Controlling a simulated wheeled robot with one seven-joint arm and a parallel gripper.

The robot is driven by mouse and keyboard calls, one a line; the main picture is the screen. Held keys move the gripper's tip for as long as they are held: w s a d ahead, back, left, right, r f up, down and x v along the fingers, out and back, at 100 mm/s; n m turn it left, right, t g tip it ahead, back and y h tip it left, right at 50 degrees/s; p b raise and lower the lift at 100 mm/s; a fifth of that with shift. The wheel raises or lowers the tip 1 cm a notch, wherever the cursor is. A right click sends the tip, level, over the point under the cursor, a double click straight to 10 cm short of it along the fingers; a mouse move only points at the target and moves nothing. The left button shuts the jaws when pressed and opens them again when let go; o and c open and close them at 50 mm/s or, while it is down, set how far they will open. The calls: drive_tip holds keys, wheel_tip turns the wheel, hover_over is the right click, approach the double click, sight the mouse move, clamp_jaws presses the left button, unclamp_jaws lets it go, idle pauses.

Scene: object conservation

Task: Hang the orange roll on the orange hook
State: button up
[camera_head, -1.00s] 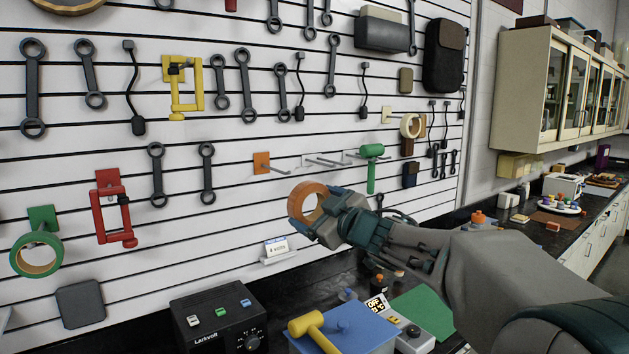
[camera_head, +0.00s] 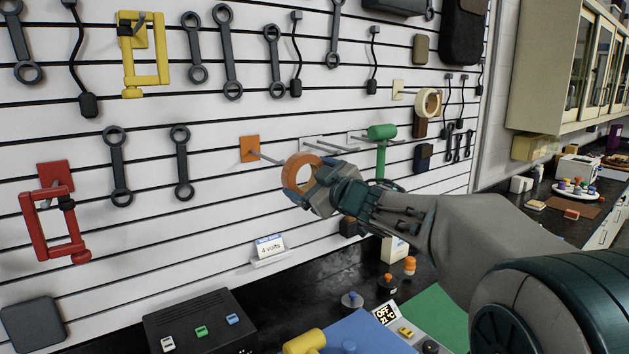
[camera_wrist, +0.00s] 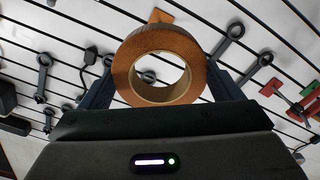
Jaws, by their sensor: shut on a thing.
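The orange roll (camera_head: 288,176) is held by its rim in my gripper (camera_head: 314,184), in front of the slatted wall. In the wrist view the roll (camera_wrist: 124,68) sits between the two fingers (camera_wrist: 160,88), its hole facing the camera. The orange hook (camera_head: 249,149) is an orange plate with a thin metal peg, just left of the roll in the head view. The peg runs towards the roll's upper left edge. I cannot tell whether its tip enters the hole. In the wrist view part of the orange plate (camera_wrist: 160,16) shows beyond the roll.
A green hammer (camera_head: 381,133) hangs to the right of the roll, and bare pegs (camera_head: 322,146) lie behind it. A cream roll (camera_head: 428,102) hangs farther right. A small sign (camera_head: 270,246) is below. A black box (camera_head: 200,325) stands on the bench.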

drive_tip(key=shift+f+p+x, duration=0.15)
drive_tip(key=shift+x, duration=3.1)
drive_tip(key=shift+f+p+x, duration=0.15)
drive_tip(key=shift+x, duration=3.1)
drive_tip(key=shift+w+a+f, duration=0.4)
drive_tip(key=shift+f, duration=0.2)
drive_tip(key=o, duration=0.9)
drive_tip(key=shift+c, duration=0.2)
